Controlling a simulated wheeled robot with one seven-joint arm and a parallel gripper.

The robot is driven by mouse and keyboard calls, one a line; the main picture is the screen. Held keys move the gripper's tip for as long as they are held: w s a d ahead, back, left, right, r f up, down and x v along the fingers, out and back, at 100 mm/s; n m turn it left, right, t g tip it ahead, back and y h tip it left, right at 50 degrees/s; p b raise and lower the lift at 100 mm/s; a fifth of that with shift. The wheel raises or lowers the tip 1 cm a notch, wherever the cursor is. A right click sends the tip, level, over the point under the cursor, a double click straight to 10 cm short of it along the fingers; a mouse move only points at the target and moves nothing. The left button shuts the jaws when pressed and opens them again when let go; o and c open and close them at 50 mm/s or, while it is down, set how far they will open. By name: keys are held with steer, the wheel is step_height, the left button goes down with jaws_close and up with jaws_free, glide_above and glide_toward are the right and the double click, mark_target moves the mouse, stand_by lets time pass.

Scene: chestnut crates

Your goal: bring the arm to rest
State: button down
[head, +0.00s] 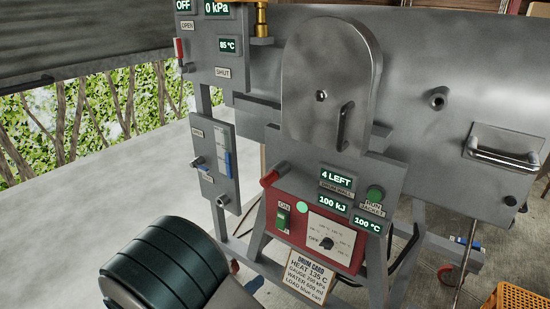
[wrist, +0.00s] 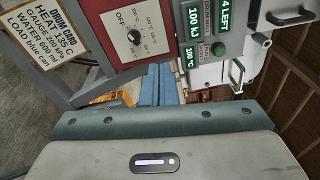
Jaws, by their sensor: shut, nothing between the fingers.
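My gripper (wrist: 158,74) shows in the wrist view as two blue fingers side by side, shut with nothing between them. They point toward the machine's frame, under the red control panel (wrist: 135,32).
Displays read 4 LEFT, 100 kJ and 100 °C; a gauge panel (head: 212,50) reads OFF, 0 kPa and 85 °C. A drum card (head: 305,278) hangs below the red panel. An orange crate (head: 520,297) stands at lower right. Open floor (head: 90,200) lies to the left.

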steer(key=s+d+r+m+g+y+p, duration=0.25)
steer(key=d+r+m+g+p, duration=0.45)
steer(key=m, duration=0.4)
steer(key=s+d+r+m+g+y+p, duration=0.1)
steer(key=s+d+r+m+g+p, duration=0.25)
steer(key=d+r+m+g, duration=0.45)
steer(key=s+d+r+m+t+y+p, duration=0.1)
steer(key=r+m+y+p, duration=0.3)
steer(key=r+m, duration=0.5)
steer(key=s+d+r+m+t+y+p, duration=0.2)
steer(key=r+m+y+p, duration=0.3)
steer(key=m, duration=1)
step_height(320, 180, up, 4)
steer(key=shift+s+d+f+m+t+p, duration=0.1)
steer(key=shift+s+d+m+t+p, duration=0.15)
steer(key=shift+d+t+p, duration=0.8)
